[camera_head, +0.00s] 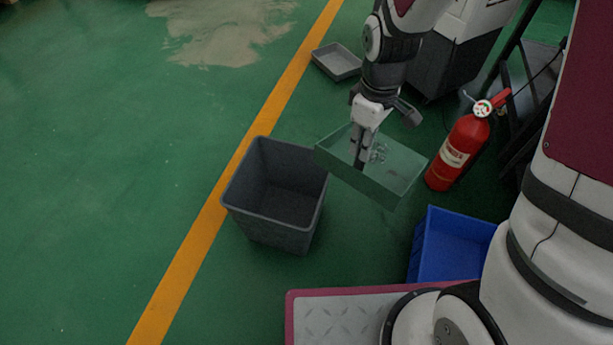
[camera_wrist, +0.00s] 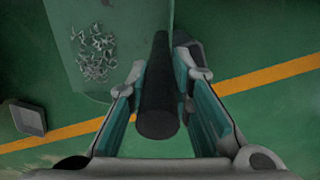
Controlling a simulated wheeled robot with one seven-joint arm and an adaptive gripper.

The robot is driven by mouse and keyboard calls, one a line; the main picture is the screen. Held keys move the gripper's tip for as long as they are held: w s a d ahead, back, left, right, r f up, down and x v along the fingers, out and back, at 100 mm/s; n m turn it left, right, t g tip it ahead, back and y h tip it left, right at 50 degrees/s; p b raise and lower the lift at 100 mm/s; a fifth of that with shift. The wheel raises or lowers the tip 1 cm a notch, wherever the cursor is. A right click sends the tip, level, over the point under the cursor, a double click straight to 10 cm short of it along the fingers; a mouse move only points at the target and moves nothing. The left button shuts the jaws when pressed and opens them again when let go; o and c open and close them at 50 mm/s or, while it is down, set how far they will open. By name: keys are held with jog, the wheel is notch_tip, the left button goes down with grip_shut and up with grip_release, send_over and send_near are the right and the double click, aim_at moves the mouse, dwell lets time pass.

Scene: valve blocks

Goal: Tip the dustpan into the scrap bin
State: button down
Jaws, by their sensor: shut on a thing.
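The dustpan (camera_head: 372,187) is a green, open-topped pan held above the floor to the right of the scrap bin. My gripper (camera_head: 362,150) is shut on its dark handle, which shows between the fingers in the wrist view (camera_wrist: 158,115). Metal shavings (camera_wrist: 95,53) lie together in the pan, and it looks roughly level. The scrap bin (camera_head: 265,222) is a dark grey, open-topped square bin on the floor. Its visible inside looks empty, though its bottom is dark. The pan's left corner is close to the bin's right rim in the head view.
A red fire extinguisher (camera_head: 464,150) stands right of the pan. A blue crate (camera_head: 420,245) sits below it in the picture, near my base. A shallow grey tray (camera_head: 337,62) lies behind. A yellow line (camera_head: 180,265) crosses the green floor; the left floor is clear.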

jog(key=s+a+f+n+p, duration=0.1)
jog(key=s+a+f+n, duration=0.3)
jog(key=a+f+n, duration=0.55)
jog(key=w+a+r+n+g+h+b, duration=0.2)
jog(key=w+a+g, duration=0.2)
jog(key=w, duration=0.3)
jog(key=w+a+r+n+g+h+b, duration=0.1)
jog(key=w+a+r+g+b, duration=0.1)
jog(key=w+a, duration=0.4)
jog(key=shift+w+r+n+g+h+b, duration=0.4)
jog(key=shift+w+r+g, duration=0.15)
jog(key=shift+w+g, duration=0.55)
jog(key=shift+r, duration=0.1)
dwell(1.0)
